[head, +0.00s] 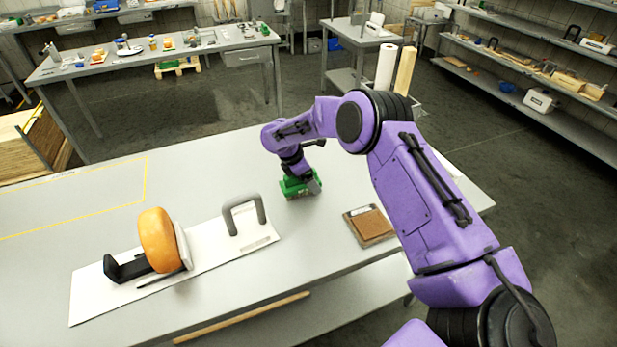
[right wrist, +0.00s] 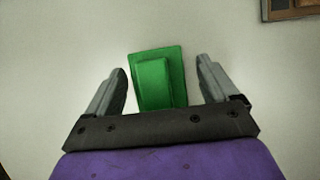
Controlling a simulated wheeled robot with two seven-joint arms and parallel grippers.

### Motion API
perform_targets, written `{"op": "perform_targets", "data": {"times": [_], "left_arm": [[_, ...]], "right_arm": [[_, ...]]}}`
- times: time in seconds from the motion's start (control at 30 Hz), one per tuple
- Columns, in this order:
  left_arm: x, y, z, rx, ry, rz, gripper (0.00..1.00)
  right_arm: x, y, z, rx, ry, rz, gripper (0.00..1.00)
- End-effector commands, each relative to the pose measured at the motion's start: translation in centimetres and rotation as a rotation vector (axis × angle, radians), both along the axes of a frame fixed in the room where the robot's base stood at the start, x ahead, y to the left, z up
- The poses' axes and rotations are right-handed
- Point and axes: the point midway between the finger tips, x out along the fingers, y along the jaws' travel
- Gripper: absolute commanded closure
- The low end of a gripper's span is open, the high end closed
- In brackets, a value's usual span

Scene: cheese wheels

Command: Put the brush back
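The green brush (head: 296,187) lies on the grey table (head: 320,230), right of the grey arch-shaped handle. In the right wrist view the brush (right wrist: 157,82) shows as a green block with a raised narrower part. My right gripper (head: 313,181) is down at the brush. In the right wrist view the gripper (right wrist: 161,75) is open, one finger on each side of the brush, with pale gaps between. My left gripper is in no view.
An orange cheese wheel (head: 157,240) stands upright on a white board (head: 95,295) with a black holder and the grey handle (head: 243,214). A brown framed pad (head: 371,226) lies right of the brush and shows in the right wrist view (right wrist: 285,8). Yellow lines mark the left tabletop.

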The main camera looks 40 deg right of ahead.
Motion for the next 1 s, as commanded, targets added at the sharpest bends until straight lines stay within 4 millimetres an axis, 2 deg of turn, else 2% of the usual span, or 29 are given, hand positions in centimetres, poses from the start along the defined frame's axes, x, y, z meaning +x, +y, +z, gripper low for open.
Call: {"op": "perform_targets", "data": {"times": [0.17, 0.43, 0.6, 0.73, 1.0], "left_arm": [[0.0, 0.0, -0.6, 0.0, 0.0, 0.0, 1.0], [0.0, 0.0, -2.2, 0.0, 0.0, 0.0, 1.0], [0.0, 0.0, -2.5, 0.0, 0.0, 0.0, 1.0], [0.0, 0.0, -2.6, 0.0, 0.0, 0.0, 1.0], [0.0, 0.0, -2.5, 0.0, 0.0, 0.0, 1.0]], "right_arm": [[0.3, 0.7, 1.5, 0.0, -0.004, 0.001, 0.13], [1.0, 3.5, 7.6, -0.002, -0.004, 0.001, 0.13], [1.2, 4.6, 10.2, -0.001, 0.0, 0.0, 0.13], [1.2, 4.9, 11.0, 0.0, 0.0, -0.001, 0.13], [1.2, 4.9, 11.0, 0.0, 0.001, -0.002, 0.13]]}}
